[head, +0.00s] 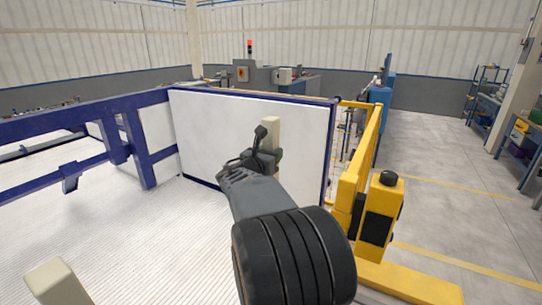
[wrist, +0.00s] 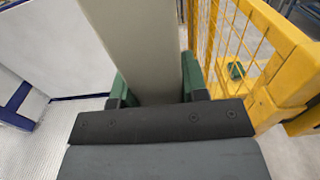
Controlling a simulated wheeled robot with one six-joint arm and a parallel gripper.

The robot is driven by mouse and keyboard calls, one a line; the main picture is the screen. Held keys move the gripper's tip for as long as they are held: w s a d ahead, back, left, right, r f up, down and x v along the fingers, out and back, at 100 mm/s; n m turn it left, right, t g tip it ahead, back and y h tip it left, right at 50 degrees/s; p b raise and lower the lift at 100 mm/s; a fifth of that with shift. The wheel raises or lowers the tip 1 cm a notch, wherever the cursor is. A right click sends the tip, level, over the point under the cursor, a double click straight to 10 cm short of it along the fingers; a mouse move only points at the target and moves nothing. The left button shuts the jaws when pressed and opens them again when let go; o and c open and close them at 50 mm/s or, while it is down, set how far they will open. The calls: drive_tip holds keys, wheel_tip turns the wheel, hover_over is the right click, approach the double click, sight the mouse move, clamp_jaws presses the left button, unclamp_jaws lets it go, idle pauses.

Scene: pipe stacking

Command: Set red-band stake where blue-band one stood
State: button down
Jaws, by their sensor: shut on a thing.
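My gripper (head: 262,158) is in the middle of the head view, in front of the white panel. It is shut on a beige stake (head: 270,133), whose upper part shows above the jaws. In the wrist view the held stake (wrist: 140,45) runs up between the green fingers of my gripper (wrist: 155,92). No coloured band shows on it, so I cannot tell which stake it is. A second beige stake or post (head: 58,283) shows at the lower left of the head view, its band also out of sight.
A white panel with a blue frame (head: 240,135) stands behind my gripper. A blue rail (head: 85,122) is at the left. A yellow fence (head: 365,150) and a yellow post with a black knob (head: 383,215) are close on the right. The pale ribbed floor (head: 150,240) at the left is largely clear.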

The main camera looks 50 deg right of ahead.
sight(267, 121)
drive_tip(key=shift+r+p, duration=1.6)
drive_tip(key=shift+r, duration=1)
wheel_tip(267, 121, up, 5)
drive_tip(key=p, duration=0.4)
drive_tip(key=shift+r, duration=3.55)
